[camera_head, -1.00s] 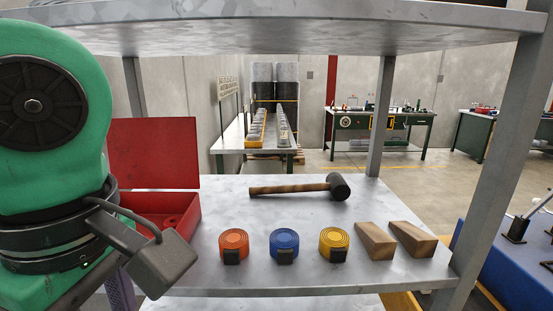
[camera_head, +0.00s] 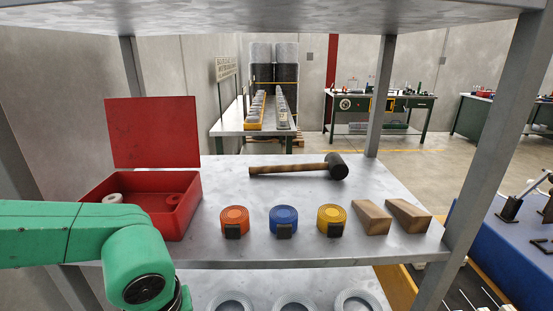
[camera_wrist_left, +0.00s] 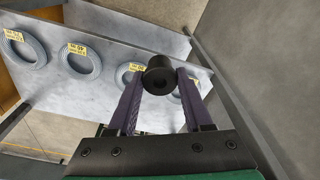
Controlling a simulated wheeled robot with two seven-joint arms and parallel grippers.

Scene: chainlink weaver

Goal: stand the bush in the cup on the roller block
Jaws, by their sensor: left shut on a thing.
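In the left wrist view my left gripper (camera_wrist_left: 160,88) is shut on a dark, short cylinder with a hole in its end, the bush (camera_wrist_left: 159,72). The fingers press it from both sides, and its holed end faces the camera. The bush is held clear, with a grey shelf and wire coils behind it. In the head view my left arm comes in from the left, low in front of the shelf, and its gripper is out of frame. I see no roller block or cup in either view. My right gripper is not in view.
An open red box (camera_head: 140,223) stands on the shelf's left, with a pale ring (camera_head: 113,198) inside. A mallet (camera_head: 290,170), orange, blue and yellow strap rolls (camera_head: 283,219) and two wooden wedges (camera_head: 371,217) lie beside it. Coils (camera_head: 294,302) lie on the shelf below.

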